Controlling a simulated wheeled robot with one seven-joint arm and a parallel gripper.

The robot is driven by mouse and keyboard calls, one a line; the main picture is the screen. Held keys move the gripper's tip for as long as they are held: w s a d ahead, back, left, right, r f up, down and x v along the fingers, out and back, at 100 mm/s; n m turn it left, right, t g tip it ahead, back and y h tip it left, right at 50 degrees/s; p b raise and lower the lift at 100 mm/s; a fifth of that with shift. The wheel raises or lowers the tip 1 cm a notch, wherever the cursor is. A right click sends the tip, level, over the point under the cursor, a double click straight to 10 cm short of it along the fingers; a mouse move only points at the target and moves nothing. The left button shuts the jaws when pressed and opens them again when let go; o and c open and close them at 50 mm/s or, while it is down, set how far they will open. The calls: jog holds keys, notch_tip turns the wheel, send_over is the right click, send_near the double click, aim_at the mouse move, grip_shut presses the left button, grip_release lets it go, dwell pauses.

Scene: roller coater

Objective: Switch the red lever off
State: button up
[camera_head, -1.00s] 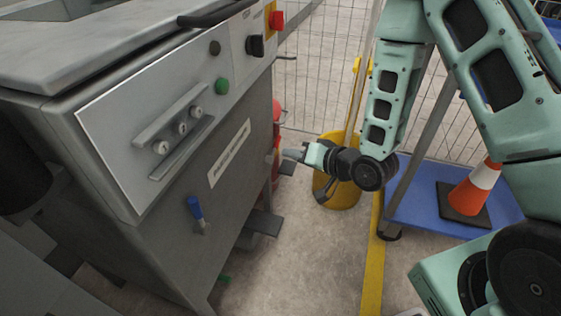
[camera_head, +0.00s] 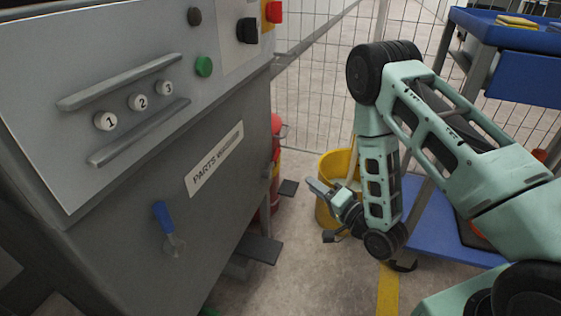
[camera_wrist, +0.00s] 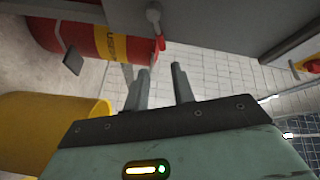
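A red knob (camera_head: 273,12) on a yellow plate sits at the top right of the grey machine's panel, cut by the frame edge. A lever with a blue handle (camera_head: 163,215) is on the machine's lower front; its handle points up and slightly left.
The grey machine (camera_head: 235,205) has a green button (camera_head: 204,66) and a black switch (camera_head: 247,30). A red cylinder (camera_wrist: 80,40) stands beside the yellow bin (camera_wrist: 50,125). A blue cart (camera_head: 430,235) and a wire fence (camera_head: 315,75) are right and behind.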

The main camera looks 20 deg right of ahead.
aim_at(273, 161)
jog(key=b+x, duration=0.4)
jog(key=x, duration=1)
jog(key=shift+w+b, duration=0.3)
jog(key=shift+b, duration=0.05)
grip_shut()
